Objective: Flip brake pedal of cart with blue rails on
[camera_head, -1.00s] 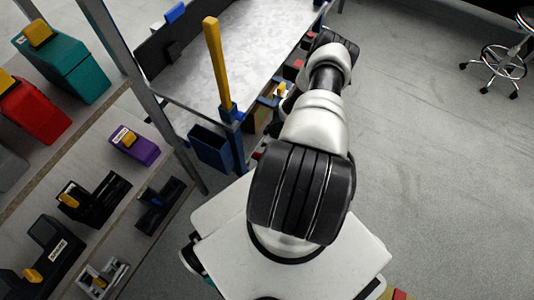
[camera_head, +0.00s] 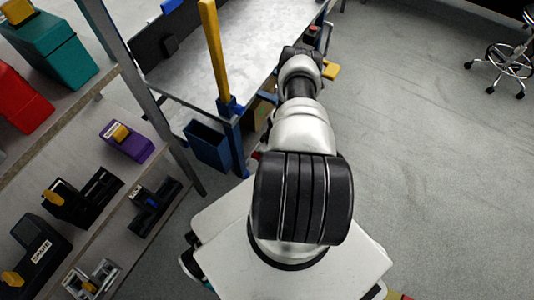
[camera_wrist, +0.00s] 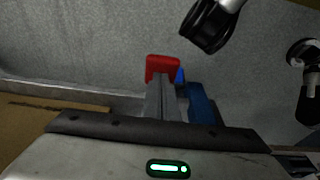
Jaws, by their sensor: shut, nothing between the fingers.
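The cart with blue rails (camera_head: 222,60) stands at the upper middle of the head view, with a pale metal top and blue corner posts. In the wrist view, a red pad (camera_wrist: 163,64), possibly the brake pedal, lies just beyond my gripper (camera_wrist: 163,78). The fingers are closed together and look empty. They overlap the pad's lower edge in the picture; I cannot tell whether they touch it. A blue part (camera_wrist: 201,105) shows right behind the fingers. In the head view, my arm covers much of the cart's right side, and the fingertips are hidden.
A shelf rack with a purple case (camera_head: 127,141) and other cases stands at left. A yellow part (camera_head: 331,71) juts out right of my arm. A stool (camera_head: 505,65) stands at upper right. A black wheel-like part (camera_wrist: 208,25) shows in the wrist view.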

